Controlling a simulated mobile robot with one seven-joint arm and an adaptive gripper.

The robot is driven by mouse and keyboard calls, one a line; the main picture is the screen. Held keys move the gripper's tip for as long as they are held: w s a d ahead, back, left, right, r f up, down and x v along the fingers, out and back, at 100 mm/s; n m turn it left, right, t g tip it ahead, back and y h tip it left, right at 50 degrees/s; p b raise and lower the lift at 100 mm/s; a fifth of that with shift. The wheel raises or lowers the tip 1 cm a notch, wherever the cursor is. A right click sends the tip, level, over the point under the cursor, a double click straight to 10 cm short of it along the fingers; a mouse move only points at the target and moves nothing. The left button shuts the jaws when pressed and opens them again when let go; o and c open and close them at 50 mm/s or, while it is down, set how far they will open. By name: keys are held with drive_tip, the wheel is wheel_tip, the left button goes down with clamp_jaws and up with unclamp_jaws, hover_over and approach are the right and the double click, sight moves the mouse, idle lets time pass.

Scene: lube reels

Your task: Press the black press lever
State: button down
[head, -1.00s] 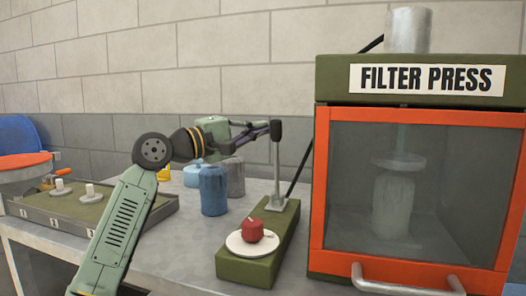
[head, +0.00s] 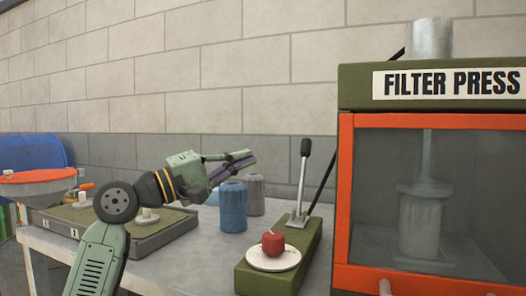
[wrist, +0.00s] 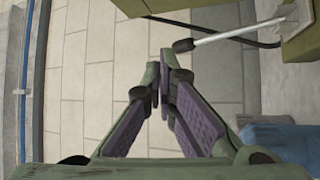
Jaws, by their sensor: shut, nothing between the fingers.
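The black press lever is a pale rod with a black knob (head: 304,147), standing nearly upright on a green base (head: 262,277). In the wrist view its knob (wrist: 183,45) and rod lie at the top, just beyond and right of the fingertips. My gripper (head: 252,158) is shut and empty. In the head view it is left of the knob and slightly lower, with a visible gap. In the wrist view the closed fingers (wrist: 165,75) point up the picture, apart from the lever. A red round object (head: 273,243) sits on a white plate on the base.
The orange-framed filter press (head: 428,85) stands close on the right. A blue canister (head: 233,207) and a grey one (head: 254,194) stand below and behind my gripper. A tray (head: 150,239) lies to the left. A wall is behind.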

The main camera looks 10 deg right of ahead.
drive_tip(key=v, duration=0.3)
drive_tip(key=shift+a+f, duration=0.1)
drive_tip(key=shift+a, duration=0.15)
drive_tip(key=c, duration=2.3)
unclamp_jaws()
